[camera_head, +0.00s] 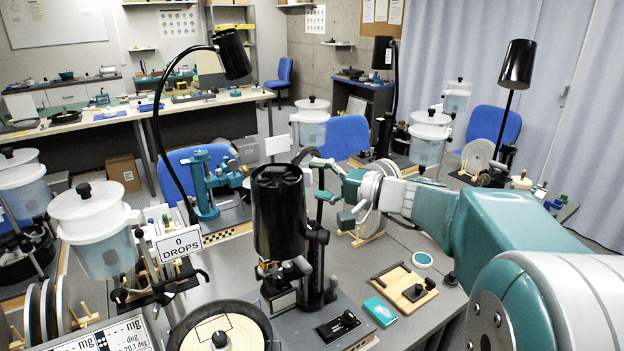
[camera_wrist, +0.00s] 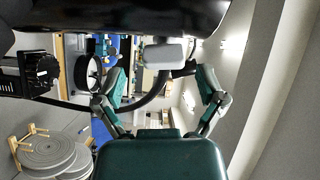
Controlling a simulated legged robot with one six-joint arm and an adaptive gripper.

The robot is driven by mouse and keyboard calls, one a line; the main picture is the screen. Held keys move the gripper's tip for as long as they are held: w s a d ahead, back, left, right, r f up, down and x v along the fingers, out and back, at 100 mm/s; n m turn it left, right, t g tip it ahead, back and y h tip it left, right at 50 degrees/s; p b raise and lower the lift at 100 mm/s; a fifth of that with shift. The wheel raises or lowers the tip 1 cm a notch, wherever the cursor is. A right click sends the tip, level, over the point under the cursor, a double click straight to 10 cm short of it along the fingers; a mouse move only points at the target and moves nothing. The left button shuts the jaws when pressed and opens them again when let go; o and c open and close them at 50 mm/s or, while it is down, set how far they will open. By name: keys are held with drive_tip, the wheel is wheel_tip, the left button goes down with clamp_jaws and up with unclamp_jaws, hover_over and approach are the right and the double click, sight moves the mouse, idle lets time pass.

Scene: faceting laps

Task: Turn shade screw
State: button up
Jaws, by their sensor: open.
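A black cylindrical lamp shade (camera_head: 278,212) hangs over the near bench; its dark side fills the top of the wrist view (camera_wrist: 110,14). A pale grey block (camera_wrist: 166,53), apparently the shade screw, sits beside the shade on a dark curved arm. In the head view a small pale piece (camera_head: 306,177) shows at the shade's right side. My gripper (camera_head: 321,180) is right of the shade, reaching in from the right. In the wrist view my gripper (camera_wrist: 160,72) has its fingers spread, with the grey block just beyond and between the tips. I see no clear contact.
A black post stands right behind the shade. A lap disc (camera_head: 218,336), a wooden board (camera_head: 403,287) and a teal box (camera_head: 380,311) lie on the bench. A "0 DROPS" sign (camera_head: 179,243) and a white tank (camera_head: 95,225) stand left. Discs (camera_wrist: 52,155) show at lower left.

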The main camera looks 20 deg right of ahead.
drive_tip(key=v, duration=1)
drive_tip(key=shift+s+d, duration=0.15)
drive_tip(key=shift+s, duration=0.05)
drive_tip(key=shift+f, duration=0.1)
drive_tip(key=s+a+f+n+g+h, duration=0.2)
drive_tip(key=s+a+f+g, duration=0.25)
drive_tip(key=a, duration=0.35)
drive_tip(key=s+f+n+g+h, duration=0.1)
drive_tip(key=s+f+n+h, duration=0.1)
drive_tip(key=s+f+h, duration=0.2)
drive_tip(key=s+f+n+h, duration=0.2)
drive_tip(key=s+f+h, duration=0.3)
drive_tip(key=s, duration=0.6)
drive_tip(key=shift+a+f+n+g+h, duration=0.2)
drive_tip(key=shift+a+n+g+h, duration=0.15)
drive_tip(key=shift+h, duration=0.65)
